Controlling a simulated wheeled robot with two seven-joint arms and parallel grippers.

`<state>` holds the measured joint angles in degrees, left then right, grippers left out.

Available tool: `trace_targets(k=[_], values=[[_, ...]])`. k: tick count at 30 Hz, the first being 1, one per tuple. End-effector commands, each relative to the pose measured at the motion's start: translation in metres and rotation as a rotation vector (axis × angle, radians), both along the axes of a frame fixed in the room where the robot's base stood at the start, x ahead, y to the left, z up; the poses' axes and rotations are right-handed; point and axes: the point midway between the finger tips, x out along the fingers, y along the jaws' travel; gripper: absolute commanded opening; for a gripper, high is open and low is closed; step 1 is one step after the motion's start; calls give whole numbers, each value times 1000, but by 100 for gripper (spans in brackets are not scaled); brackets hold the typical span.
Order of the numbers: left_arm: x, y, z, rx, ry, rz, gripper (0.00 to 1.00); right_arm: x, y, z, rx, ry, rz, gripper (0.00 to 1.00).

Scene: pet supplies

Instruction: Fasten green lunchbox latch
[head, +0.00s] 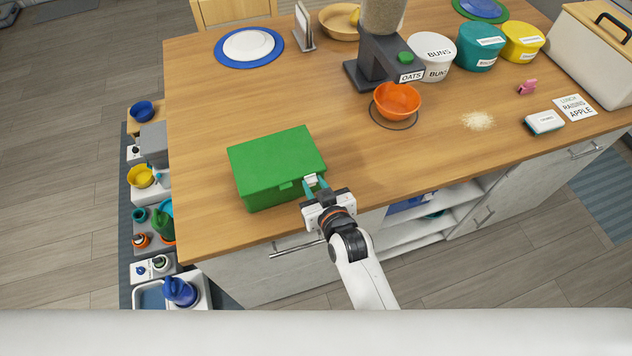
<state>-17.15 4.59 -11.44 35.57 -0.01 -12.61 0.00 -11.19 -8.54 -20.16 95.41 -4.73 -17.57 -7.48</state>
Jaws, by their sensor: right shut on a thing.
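The green lunchbox (275,160) stands on the wooden counter near its front edge, with its lid down. A small green latch tab (286,186) shows on its front side. My right gripper (316,184) is at the front right of the lunchbox and shut on a small part there, which looks like a pale latch piece. The fingers hide most of that part, so I cannot tell whether it is fastened. My left gripper is not in view.
An orange bowl (398,100) sits below the oats dispenser (382,55) at the back right. A sponge (544,122) and spilled oats (478,121) lie to the right. The counter (200,110) is clear left of the lunchbox. A drawer handle (297,248) is below the edge.

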Motion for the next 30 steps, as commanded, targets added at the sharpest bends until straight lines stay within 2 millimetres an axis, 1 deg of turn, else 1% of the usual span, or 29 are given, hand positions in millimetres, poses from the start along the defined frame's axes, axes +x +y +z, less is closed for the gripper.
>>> trace_targets(k=[7,8,9,11,19,23,26,30], values=[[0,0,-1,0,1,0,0,0,0,-1,1,1,0,4],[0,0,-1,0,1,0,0,0,0,-1,1,1,0,32],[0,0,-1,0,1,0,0,0,0,-1,1,1,0,38],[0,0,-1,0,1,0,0,0,0,-1,1,1,0,48],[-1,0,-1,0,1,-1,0,-1,0,-1,0,1,0,49],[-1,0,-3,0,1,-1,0,-6,-2,0,0,1,0,49],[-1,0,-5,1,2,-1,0,-17,-7,3,-1,2,0,49],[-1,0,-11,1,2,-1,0,-41,-16,11,-1,2,0,49]])
